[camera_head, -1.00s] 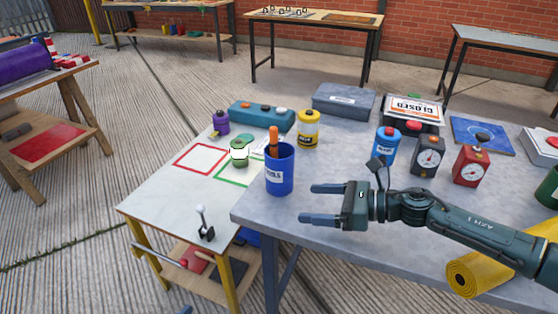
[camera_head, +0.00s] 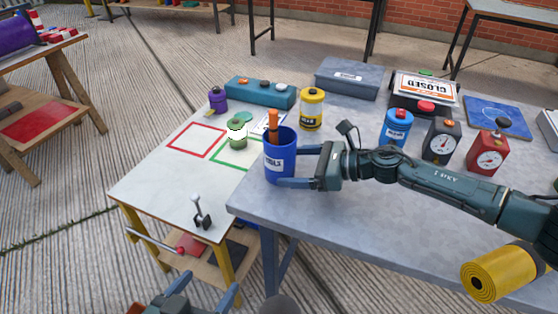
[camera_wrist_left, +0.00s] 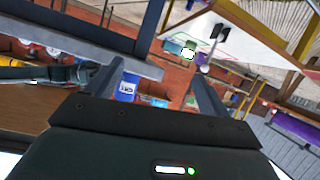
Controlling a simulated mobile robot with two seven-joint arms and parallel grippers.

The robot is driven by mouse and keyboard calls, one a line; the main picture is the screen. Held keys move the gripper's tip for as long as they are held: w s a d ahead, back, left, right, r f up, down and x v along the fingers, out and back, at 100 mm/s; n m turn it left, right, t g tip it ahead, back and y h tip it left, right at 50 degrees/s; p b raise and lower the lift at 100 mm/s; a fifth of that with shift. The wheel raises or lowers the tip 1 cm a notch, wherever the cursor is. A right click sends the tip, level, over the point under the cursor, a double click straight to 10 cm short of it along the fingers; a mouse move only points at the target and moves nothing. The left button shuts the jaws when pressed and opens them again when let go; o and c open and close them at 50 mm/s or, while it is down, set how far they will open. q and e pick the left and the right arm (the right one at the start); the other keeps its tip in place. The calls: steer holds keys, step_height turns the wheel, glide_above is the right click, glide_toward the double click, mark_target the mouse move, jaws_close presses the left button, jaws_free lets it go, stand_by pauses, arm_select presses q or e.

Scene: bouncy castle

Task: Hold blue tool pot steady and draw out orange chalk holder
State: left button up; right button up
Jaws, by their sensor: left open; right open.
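The blue tool pot (camera_head: 281,168) stands upright near the left edge of the grey table, its white label facing me. The orange chalk holder (camera_head: 272,124) sticks up out of it; its lower end is hidden inside. My right gripper (camera_head: 288,166) is open, with one finger in front of the pot and the other on its far side; I cannot tell whether they touch it. My left gripper (camera_head: 208,287) is open and empty, low at the bottom of the head view, in front of the tables. The pot also shows in the left wrist view (camera_wrist_left: 128,87), beyond the fingers.
A yellow pot (camera_head: 312,110) stands behind the blue pot. A blue canister (camera_head: 397,128) and two gauges, dark (camera_head: 441,142) and red (camera_head: 487,153), stand to the right. A lever (camera_head: 201,212) stands on the white side table (camera_head: 150,185). A yellow roll (camera_head: 492,275) is at lower right.

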steer(key=shift+b+x, duration=0.35)
steer(key=shift+x, duration=1.15)
steer(key=shift+c, duration=0.3)
steer(key=c, duration=0.7)
steer(key=shift+c, duration=0.2)
